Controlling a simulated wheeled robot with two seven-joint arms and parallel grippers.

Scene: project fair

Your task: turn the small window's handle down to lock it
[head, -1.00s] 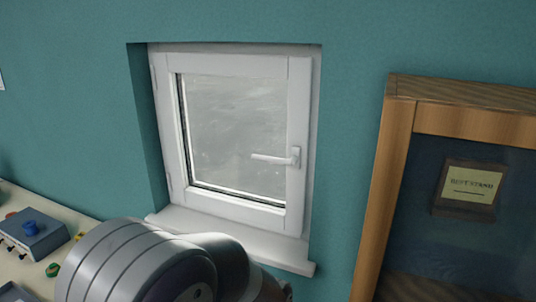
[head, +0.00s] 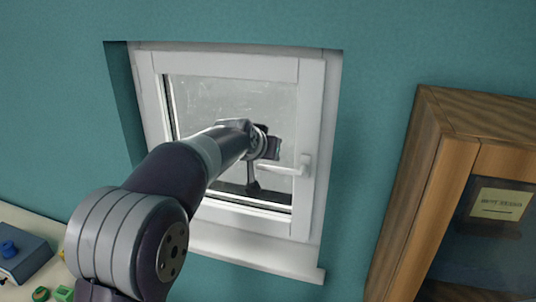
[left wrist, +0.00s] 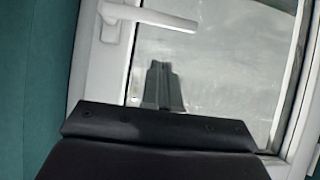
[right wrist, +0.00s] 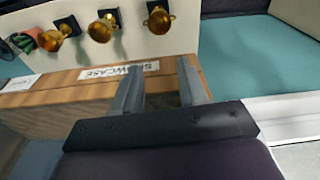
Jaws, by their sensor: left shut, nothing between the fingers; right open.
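The small window (head: 312,110) has a white frame and its sash looks closed in the wall recess. Its white handle (head: 288,170) points sideways to the left, about horizontal; it also shows at the top of the left wrist view (left wrist: 155,17). My left gripper (head: 253,186) is in front of the glass by the lever's free end. In the left wrist view its shut, empty fingers (left wrist: 162,68) show a gap from the lever; touching is not visible. My right gripper (right wrist: 158,80) is open and empty, away from the window, over a wooden showcase.
A blue-grey box (head: 22,258) sits on a table at lower left. The sill (head: 270,255) is clear.

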